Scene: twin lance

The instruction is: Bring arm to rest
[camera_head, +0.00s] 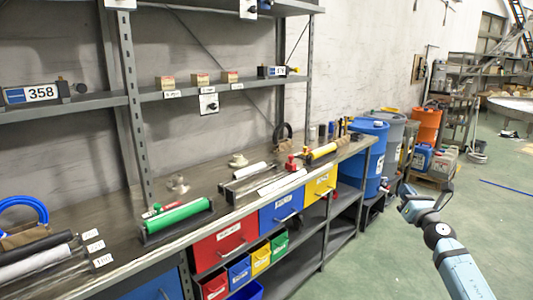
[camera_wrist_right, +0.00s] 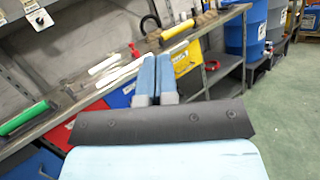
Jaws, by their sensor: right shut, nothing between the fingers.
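My right arm (camera_head: 455,262) comes in from the lower right of the head view. My right gripper (camera_head: 404,200) is in the air over the green floor, in front of the bench and apart from it. In the right wrist view its two blue fingers (camera_wrist_right: 155,80) lie side by side, shut, with nothing between them. My left gripper and left arm are not in view.
A long workbench (camera_head: 120,218) runs along the wall, with a green roller (camera_head: 178,215), a yellow tool (camera_head: 322,151) and coloured drawers (camera_head: 280,208) below. A blue barrel (camera_head: 372,150) stands past its far end.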

